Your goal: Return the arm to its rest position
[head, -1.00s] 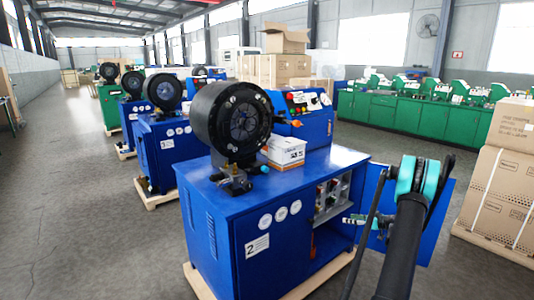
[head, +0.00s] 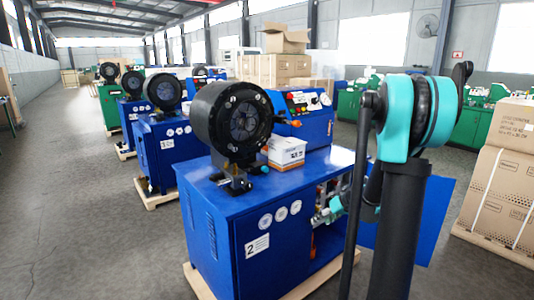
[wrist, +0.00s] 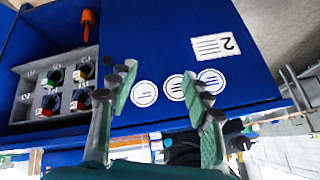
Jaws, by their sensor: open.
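My gripper (wrist: 160,88) is open and empty in the wrist view, its two green-and-grey fingers spread wide. Behind them is the front of the blue crimper marked 2 (wrist: 160,45), seen upside down. No object lies between the fingers. In the head view my arm rises at the right with its teal-and-black elbow joint (head: 420,115) high up. Part of the gripper end (head: 328,210) shows left of the arm, by the crimper's open side; the arm hides some of it. The crimper (head: 262,225) stands on a wooden pallet with its round black head (head: 232,118) on top.
A valve panel (wrist: 58,85) with coloured knobs and an orange-handled tool (wrist: 88,25) are close to the fingers. An open blue door (head: 435,215) stands behind my arm. A small white box (head: 287,152) sits on the crimper. Cartons (head: 500,175) stand at right; the left aisle is clear.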

